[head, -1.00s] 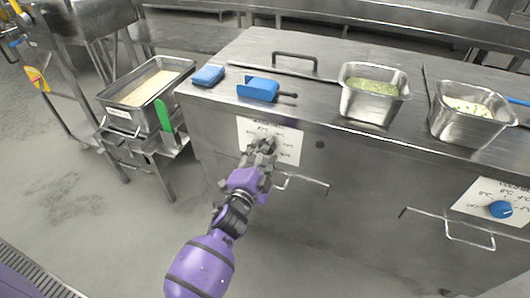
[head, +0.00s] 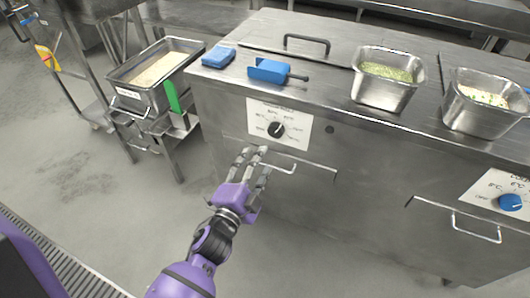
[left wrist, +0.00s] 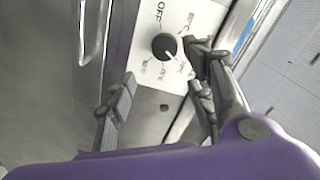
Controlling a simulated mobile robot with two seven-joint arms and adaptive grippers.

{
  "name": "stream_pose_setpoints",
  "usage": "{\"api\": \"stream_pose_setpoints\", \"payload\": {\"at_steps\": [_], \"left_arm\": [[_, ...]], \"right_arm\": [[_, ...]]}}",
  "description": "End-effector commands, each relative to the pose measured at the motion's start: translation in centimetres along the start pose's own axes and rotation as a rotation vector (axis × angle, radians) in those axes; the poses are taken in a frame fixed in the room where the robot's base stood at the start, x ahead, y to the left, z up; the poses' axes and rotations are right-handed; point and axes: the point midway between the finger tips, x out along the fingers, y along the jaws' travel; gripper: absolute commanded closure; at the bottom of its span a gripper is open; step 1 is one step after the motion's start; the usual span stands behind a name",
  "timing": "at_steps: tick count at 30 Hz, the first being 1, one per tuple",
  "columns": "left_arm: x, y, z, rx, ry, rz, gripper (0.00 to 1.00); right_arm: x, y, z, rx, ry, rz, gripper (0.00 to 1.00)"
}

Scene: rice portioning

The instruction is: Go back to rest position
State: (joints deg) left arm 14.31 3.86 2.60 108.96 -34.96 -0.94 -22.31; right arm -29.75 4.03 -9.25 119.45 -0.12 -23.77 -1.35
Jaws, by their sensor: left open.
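My left gripper (head: 252,166) is open and empty in front of the steel counter, a little below a black knob (head: 276,129) on a white dial label (head: 296,118). It does not touch the knob. In the left wrist view the open fingers (left wrist: 160,95) frame the same black knob (left wrist: 164,46), which lies beyond them with its white pointer toward the lower right. My right gripper is not in view.
The counter (head: 330,115) holds a blue scoop (head: 268,70), a blue sponge (head: 218,56) and two steel pans (head: 384,92), (head: 482,112). A rice tray (head: 125,97) stands left. Drawer handles (head: 476,228) jut out. The floor at left is open.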

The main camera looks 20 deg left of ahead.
Motion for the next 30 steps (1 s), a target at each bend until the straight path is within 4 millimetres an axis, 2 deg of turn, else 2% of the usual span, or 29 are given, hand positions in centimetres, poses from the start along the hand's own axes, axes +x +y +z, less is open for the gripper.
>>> {"api": "stream_pose_setpoints", "payload": {"at_steps": [4,20,24,26,29,30], "left_arm": [[-0.8,0.0,0.0,0.0,0.0,-0.001,0.51],[-0.8,0.0,0.0,-0.007,-0.002,0.0,0.51],[-0.9,0.5,0.8,-0.185,-0.059,0.026,0.51],[-2.7,2.4,1.9,-0.317,-0.119,0.075,0.51],[-7.1,6.1,3.9,-0.494,-0.23,0.163,0.51],[-9.2,7.6,4.7,-0.557,-0.279,0.199,0.51]], "right_arm": [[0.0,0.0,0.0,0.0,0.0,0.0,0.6],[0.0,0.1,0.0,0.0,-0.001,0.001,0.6],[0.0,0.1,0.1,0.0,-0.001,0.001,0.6],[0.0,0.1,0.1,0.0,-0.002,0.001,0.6],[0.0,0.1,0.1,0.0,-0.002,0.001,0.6],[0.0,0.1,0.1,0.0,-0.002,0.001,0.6]]}}
